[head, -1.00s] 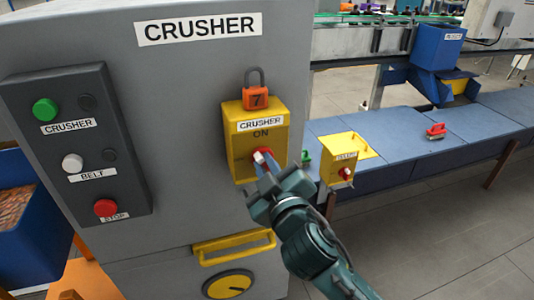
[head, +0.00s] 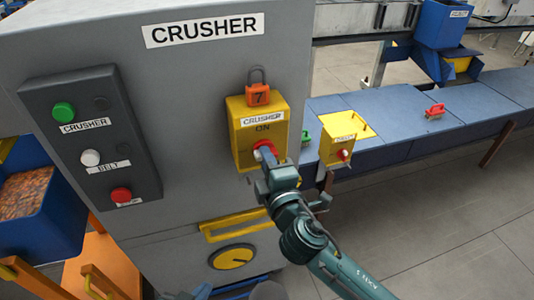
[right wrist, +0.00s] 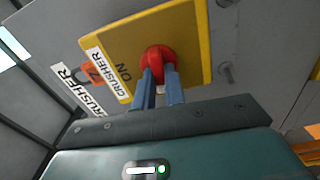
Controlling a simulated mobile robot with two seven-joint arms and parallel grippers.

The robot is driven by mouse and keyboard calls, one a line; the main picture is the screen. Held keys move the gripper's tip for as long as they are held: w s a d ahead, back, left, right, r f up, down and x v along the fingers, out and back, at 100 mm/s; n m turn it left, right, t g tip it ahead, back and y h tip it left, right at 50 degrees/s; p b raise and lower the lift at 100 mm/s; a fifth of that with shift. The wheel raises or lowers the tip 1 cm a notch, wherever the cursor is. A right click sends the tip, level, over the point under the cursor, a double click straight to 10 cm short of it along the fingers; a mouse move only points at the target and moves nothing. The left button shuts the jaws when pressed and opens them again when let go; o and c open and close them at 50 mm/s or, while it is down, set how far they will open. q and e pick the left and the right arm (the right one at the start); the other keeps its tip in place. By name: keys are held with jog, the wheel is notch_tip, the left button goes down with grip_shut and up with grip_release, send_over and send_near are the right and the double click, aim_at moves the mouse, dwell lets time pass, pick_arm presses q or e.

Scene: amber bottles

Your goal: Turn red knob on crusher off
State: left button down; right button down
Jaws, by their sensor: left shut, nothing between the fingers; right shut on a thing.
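The yellow crusher switch box (head: 238,110) is on the front of the grey crusher, labelled CRUSHER and ON. Its red knob (head: 264,146) is partly hidden by my right gripper (head: 268,160). In the right wrist view the blue fingers (right wrist: 159,85) are shut on the red knob (right wrist: 158,60), one on each side, in front of the yellow plate (right wrist: 195,45).
An orange padlock (head: 258,94) hangs at the box top. A dark button panel (head: 130,150) is at left. A yellow handle (head: 235,225) and dial (head: 232,257) are below. A second yellow switch box (head: 335,130) stands right, by the blue conveyor (head: 390,110).

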jog(key=shift+n, duration=0.5)
jog(key=c, duration=1.5)
grip_release()
jog(key=shift+o, duration=0.2)
jog(key=b+v, duration=0.1)
jog(key=v, duration=1.2)
jog(key=shift+b, duration=0.4)
